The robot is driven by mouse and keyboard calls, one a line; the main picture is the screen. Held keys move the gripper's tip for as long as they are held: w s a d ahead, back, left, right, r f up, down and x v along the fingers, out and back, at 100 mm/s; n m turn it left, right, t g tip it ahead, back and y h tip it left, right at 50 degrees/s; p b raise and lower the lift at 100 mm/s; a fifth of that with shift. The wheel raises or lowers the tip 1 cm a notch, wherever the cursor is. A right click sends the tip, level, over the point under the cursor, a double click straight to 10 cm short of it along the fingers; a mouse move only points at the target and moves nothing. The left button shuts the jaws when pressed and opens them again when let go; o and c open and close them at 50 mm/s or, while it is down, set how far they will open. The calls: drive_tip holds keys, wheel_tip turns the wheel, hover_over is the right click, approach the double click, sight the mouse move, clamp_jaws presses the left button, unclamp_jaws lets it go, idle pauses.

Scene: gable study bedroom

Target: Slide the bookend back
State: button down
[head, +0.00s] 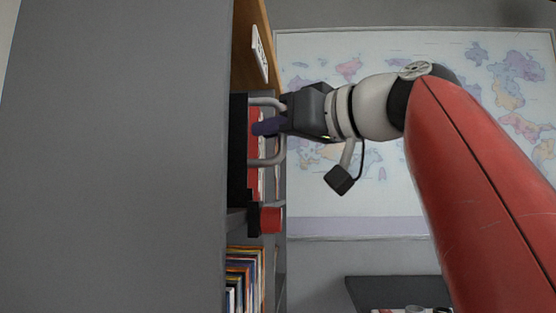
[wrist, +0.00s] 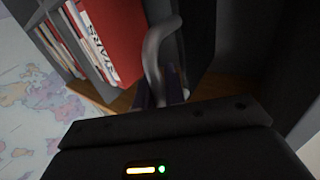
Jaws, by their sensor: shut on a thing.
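The bookend (head: 238,145) shows in the head view as a dark, nearly edge-on plate at the shelf opening, with a grey loop handle (head: 268,162) sticking out to the right. My gripper (head: 268,127) is at this loop, shut on the handle. In the wrist view the curved grey handle (wrist: 154,48) rises from between my fingers (wrist: 165,90), and the dark bookend plate (wrist: 196,42) stands behind it. A red book (wrist: 112,35) with white lettering stands left of the bookend. My fingers partly hide the grasp.
More books (wrist: 72,40) stand left of the red one. A grey cabinet side (head: 115,160) fills the head view's left. Lower down are a red-and-black object (head: 269,220) and a row of books (head: 243,275). A world map (head: 320,75) hangs behind.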

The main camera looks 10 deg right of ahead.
drive_tip(key=shift+s+a+b, duration=0.15)
drive_tip(key=shift+s+a, duration=0.15)
drive_tip(key=shift+s, duration=0.6)
drive_tip(key=shift+s+a+b, duration=0.2)
drive_tip(key=shift+s+a, duration=0.05)
drive_tip(key=shift+s, duration=0.6)
drive_tip(key=shift+s+a+b, duration=0.15)
drive_tip(key=shift+s+a, duration=0.15)
drive_tip(key=shift+s, duration=0.6)
drive_tip(key=shift+r, duration=0.1)
drive_tip(key=c, duration=1.7)
unclamp_jaws()
drive_tip(key=shift+c, duration=0.2)
drive_tip(key=shift+d, duration=0.1)
drive_tip(key=v, duration=0.7)
drive_tip(key=shift+s+d, duration=0.15)
drive_tip(key=shift+s, duration=0.15)
drive_tip(key=shift+w, duration=0.1)
